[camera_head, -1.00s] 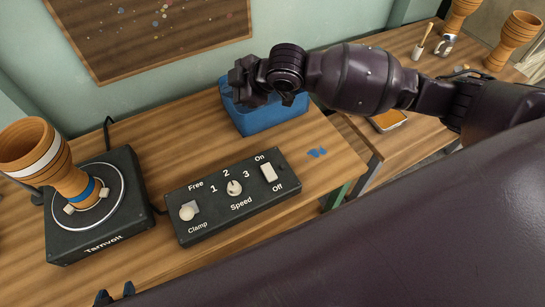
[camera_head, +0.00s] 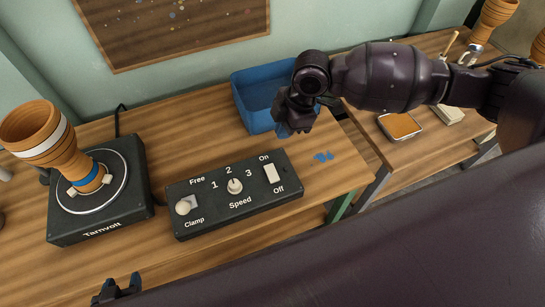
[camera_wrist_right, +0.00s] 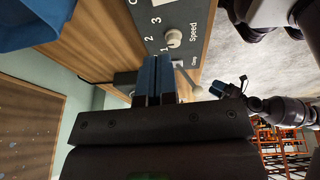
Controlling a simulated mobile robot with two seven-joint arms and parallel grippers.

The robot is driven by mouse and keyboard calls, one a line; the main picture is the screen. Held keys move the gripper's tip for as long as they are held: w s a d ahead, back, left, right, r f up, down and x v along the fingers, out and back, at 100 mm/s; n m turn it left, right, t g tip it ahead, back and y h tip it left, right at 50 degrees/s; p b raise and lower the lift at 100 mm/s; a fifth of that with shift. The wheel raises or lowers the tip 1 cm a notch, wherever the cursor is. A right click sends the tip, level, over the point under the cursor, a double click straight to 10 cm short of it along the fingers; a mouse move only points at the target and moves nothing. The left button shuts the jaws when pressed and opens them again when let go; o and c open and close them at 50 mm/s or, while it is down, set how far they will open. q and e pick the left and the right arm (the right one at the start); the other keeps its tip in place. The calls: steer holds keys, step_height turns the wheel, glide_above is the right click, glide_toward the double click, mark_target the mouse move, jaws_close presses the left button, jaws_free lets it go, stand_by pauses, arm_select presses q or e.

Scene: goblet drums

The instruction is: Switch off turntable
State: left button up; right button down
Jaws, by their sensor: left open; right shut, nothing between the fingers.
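My right gripper (camera_head: 284,130) is shut and empty, above and behind the switch end, apart from the box. Its blue fingertips show in the wrist view (camera_wrist_right: 156,65). My left gripper (camera_head: 118,287) is open at the table's front edge.
A blue bin (camera_head: 250,100) stands behind the control box, next to my right gripper. A second table with a tray (camera_head: 399,126) stands at the right. Bare wood (camera_head: 210,262) lies in front of the box.

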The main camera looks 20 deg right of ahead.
mark_target(269, 167)
steer(key=x, duration=0.4)
steer(key=b+x, duration=0.1)
steer(key=x, duration=0.3)
steer(key=d+b+x, duration=0.1)
steer(key=x, duration=0.4)
steer(key=shift+w+f, duration=0.1)
steer(key=shift+w, duration=0.05)
steer(key=shift+w+f, duration=0.1)
steer(key=shift+f, duration=0.35)
arm_select(q)
steer(key=shift+w+d+f, duration=0.25)
steer(key=shift+w+f, duration=0.2)
steer(key=shift+f, duration=0.25)
steer(key=shift+b, duration=0.3)
